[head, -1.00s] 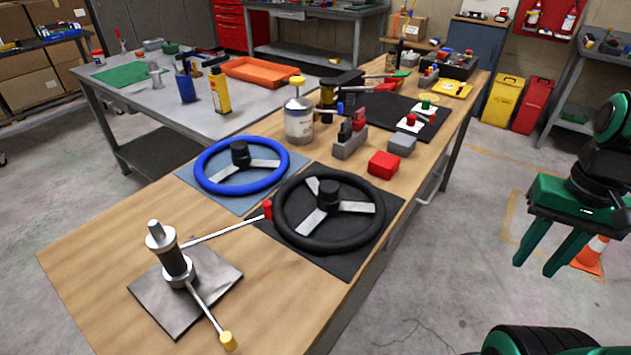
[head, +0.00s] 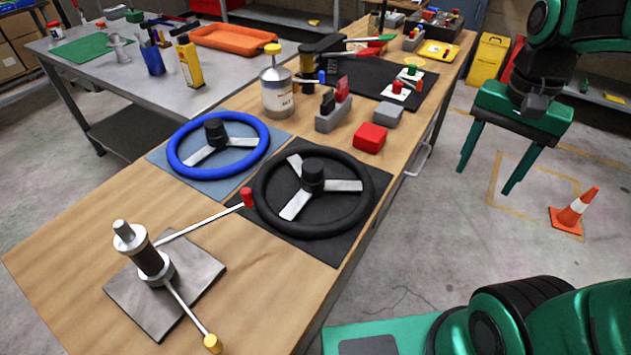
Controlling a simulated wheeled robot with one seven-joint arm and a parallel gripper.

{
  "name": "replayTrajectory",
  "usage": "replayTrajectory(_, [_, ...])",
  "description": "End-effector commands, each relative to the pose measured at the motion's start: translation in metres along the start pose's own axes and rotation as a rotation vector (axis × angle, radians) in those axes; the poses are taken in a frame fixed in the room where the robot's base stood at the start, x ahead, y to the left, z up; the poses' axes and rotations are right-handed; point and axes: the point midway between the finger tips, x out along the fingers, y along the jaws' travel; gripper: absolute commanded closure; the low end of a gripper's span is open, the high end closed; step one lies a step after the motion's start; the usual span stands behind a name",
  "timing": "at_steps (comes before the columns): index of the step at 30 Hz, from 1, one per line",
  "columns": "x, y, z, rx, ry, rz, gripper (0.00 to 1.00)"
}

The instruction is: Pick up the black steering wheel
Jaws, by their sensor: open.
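The black steering wheel (head: 358,214) lies flat on a black mat (head: 334,245) near the right edge of the wooden bench. It has three silver spokes and a black hub. My gripper (head: 487,170) is to the right of the bench and higher than the wheel. Its two dark green fingers point down, apart and empty. It is well clear of the wheel. The whole wheel is in view.
A blue steering wheel (head: 255,157) lies left of the black one. A metal stand with a red-tipped rod (head: 150,265) is at the front. A red box (head: 370,138), grey blocks and a can (head: 277,95) stand behind. An orange cone (head: 575,208) is on the floor.

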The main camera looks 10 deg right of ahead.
Motion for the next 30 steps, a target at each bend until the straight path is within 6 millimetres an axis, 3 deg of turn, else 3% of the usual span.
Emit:
replayTrajectory(1, [-0.005,-0.027,0.000,0.029,0.001,0.003,0.41])
replayTrajectory(7, [-0.023,-0.126,0.020,0.234,0.007,0.002,0.41])
replayTrajectory(12, [-0.032,-0.206,0.062,0.402,0.005,-0.004,0.41])
replayTrajectory(15, [-0.035,-0.241,0.091,0.488,0.001,-0.004,0.41])
replayTrajectory(21, [-0.038,-0.282,0.132,0.600,-0.007,-0.005,0.41])
replayTrajectory(25, [-0.034,-0.290,0.141,0.629,-0.008,-0.003,0.41])
replayTrajectory(30, [-0.009,-0.290,0.142,0.634,-0.008,-0.002,0.41])
